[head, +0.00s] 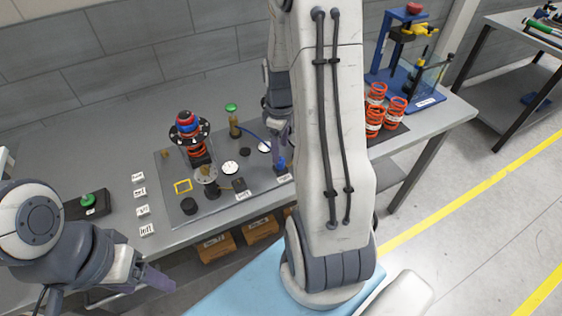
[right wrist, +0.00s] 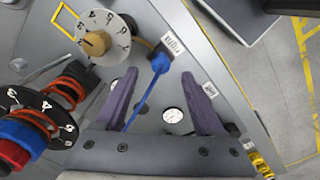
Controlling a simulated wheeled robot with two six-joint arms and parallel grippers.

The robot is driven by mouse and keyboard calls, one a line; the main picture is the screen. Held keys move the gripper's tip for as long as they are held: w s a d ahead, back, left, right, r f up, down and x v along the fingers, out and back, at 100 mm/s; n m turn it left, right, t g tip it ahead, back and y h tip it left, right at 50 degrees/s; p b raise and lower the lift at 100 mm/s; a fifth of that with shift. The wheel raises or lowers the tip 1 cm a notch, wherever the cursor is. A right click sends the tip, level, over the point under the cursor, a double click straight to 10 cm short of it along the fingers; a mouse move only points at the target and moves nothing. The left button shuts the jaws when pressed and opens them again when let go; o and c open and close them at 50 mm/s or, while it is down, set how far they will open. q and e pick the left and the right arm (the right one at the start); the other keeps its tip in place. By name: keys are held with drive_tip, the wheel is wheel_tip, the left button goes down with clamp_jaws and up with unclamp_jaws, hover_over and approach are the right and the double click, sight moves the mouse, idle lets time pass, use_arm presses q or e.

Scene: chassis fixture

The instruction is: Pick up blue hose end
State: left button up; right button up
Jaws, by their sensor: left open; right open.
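The blue hose end (right wrist: 160,62) lies over the grey plate, next to a white label. In the right wrist view it shows between the fingertips of my right gripper (right wrist: 159,76), slightly beyond them. The thin blue hose (right wrist: 137,108) runs back from it between the fingers. In the head view the hose end (head: 281,166) is just below my right gripper (head: 280,143). My right gripper is open and empty; I cannot tell its exact height above the hose end. My left gripper (head: 160,282) is open and empty at the lower left, off the table's front edge.
A spring strut with a numbered black disc (head: 188,130) and a numbered white dial (right wrist: 95,38) stand on the plate nearby. Orange springs (head: 374,117) and a blue press (head: 402,50) stand at the right. A green button (head: 88,199) sits at the left.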

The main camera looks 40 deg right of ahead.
sight(280, 163)
drive_tip(key=shift+s+f+p, duration=0.1)
drive_tip(key=shift+f+p, duration=0.55)
drive_tip(key=shift+f, duration=2.05)
clamp_jaws()
